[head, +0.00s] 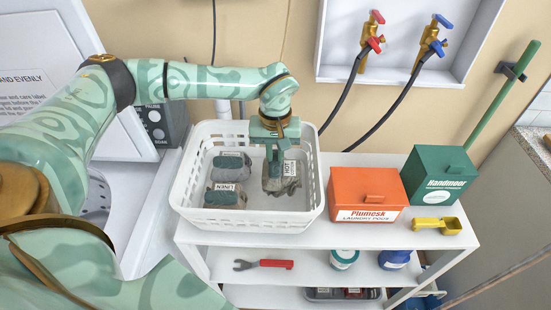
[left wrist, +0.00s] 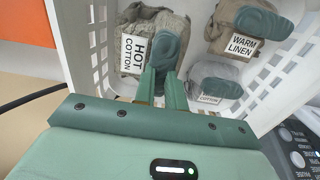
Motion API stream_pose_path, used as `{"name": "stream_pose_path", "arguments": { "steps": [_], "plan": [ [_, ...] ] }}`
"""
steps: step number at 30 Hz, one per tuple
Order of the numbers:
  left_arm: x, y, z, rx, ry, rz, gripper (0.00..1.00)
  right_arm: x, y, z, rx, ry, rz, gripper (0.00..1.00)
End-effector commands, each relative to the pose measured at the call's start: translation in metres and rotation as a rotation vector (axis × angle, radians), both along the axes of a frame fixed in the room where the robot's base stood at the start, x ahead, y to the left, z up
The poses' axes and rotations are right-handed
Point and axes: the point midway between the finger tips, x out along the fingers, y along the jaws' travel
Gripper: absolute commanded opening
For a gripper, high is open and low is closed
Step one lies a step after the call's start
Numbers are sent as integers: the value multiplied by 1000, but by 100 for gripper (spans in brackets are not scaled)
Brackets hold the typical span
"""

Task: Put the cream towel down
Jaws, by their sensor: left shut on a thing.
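A beige-grey rolled towel labelled HOT COTTON (left wrist: 143,22), which I take as the cream towel, also shows in the head view (head: 283,186). It is inside the right part of the white basket (head: 245,226). My left gripper (head: 272,160) points down into the basket and is shut on this towel. In the left wrist view the fingers (left wrist: 164,88) meet the towel's green-grey end piece. I cannot tell whether the towel touches the basket floor. My right gripper is not in view.
A brown towel labelled WARM LINEN (left wrist: 228,22) and a pale towel labelled COTTON (left wrist: 213,73) lie in the basket's left part. An orange box (head: 366,190), a green box (head: 440,172) and a yellow scoop (head: 437,226) stand to the right on the white shelf (head: 340,235).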

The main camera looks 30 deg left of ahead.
Motion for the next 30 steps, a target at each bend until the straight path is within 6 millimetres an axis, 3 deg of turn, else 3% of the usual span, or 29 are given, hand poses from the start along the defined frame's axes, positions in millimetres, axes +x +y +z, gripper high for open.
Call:
{"name": "stream_pose_path", "arguments": {
  "steps": [3,24,25,27,30],
  "plan": [
    [0,0,-14,-1,0,1,0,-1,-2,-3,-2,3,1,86],
    [0,0,-24,0,-1,1,0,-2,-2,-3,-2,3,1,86],
    [0,0,-24,-1,-1,1,15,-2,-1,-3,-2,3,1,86],
    [0,0,-24,-1,-1,1,34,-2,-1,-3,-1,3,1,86],
    [0,0,-24,0,0,1,34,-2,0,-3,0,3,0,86]
  ]
}}
